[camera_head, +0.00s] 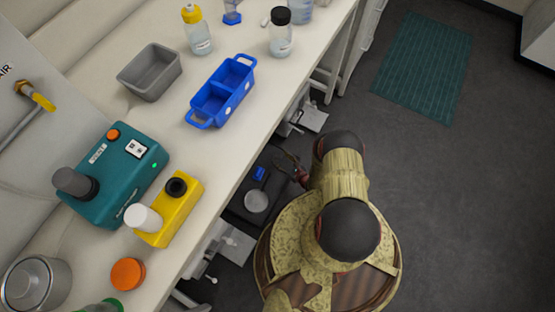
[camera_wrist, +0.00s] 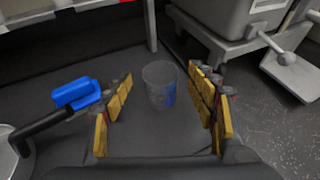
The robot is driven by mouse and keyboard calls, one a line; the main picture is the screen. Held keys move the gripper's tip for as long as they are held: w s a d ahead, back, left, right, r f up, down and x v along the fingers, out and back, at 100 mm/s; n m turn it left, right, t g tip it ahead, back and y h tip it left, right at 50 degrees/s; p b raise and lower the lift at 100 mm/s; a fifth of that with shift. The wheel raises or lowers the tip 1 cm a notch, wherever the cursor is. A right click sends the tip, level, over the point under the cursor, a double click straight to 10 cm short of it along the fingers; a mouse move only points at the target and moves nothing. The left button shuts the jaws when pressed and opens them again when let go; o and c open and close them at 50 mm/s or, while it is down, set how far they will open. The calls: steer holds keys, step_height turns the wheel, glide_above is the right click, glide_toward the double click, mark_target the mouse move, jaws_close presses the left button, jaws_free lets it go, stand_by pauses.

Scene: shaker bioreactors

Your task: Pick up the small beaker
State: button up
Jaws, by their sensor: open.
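The small beaker (camera_wrist: 160,86) is clear with a blue marking. It stands upright on a dark surface in the wrist view. My gripper (camera_wrist: 163,112) is open, with yellow-padded fingers to the left and right. The beaker shows between and slightly beyond the fingers, with a visible gap on both sides. In the head view my gripper (camera_head: 290,165) is low beside the bench, over a dark low shelf or tray (camera_head: 240,203). I cannot make out the beaker in the head view.
A blue block (camera_wrist: 76,93) and a black handle (camera_wrist: 50,122) lie close to the left finger. A grey box (camera_wrist: 240,20) on a metal stand (camera_wrist: 285,62) is at the back right. The bench (camera_head: 190,130) overhangs at left. Floor (camera_head: 440,180) is clear at right.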

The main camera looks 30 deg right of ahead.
mark_target(275, 154)
steer(key=b+x, duration=0.1)
steer(key=x, duration=0.2)
steer(key=shift+w+f, duration=0.15)
steer(key=shift+w, duration=0.1)
steer(key=shift+c, duration=1.1)
steer(key=c, duration=0.9)
